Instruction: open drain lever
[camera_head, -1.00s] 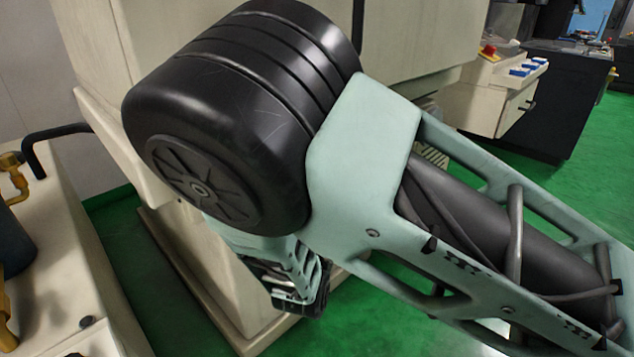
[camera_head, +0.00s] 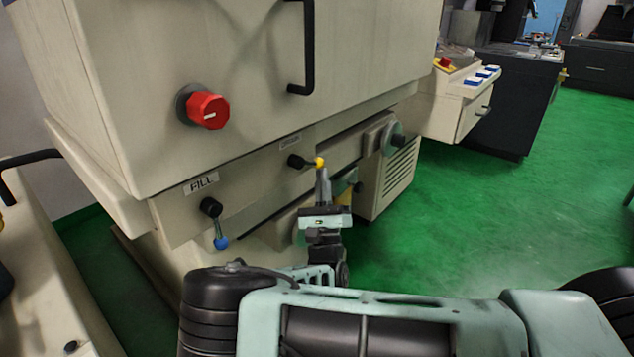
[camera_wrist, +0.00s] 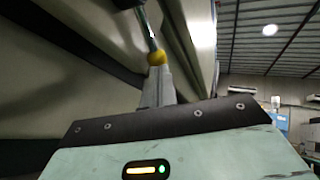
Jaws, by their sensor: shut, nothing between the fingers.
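The drain lever (camera_head: 308,162) has a dark pivot and a yellow knob, and it points right on the machine's front panel. A small label above it is too small to read. My gripper (camera_head: 323,176) is shut and empty, with its fingers pointing up just below the yellow knob. In the wrist view, the yellow knob (camera_wrist: 156,57) sits right at the tip of my gripper (camera_wrist: 158,75), with the lever's metal rod running up beyond it. I cannot tell whether they touch.
The fill lever (camera_head: 215,225) with a blue knob hangs down at the left, under the FILL label (camera_head: 201,184). A red rotary switch (camera_head: 207,109) and a black handle (camera_head: 306,50) are above. A grey round knob (camera_head: 394,138) is at the right. The green floor (camera_head: 480,220) is clear there.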

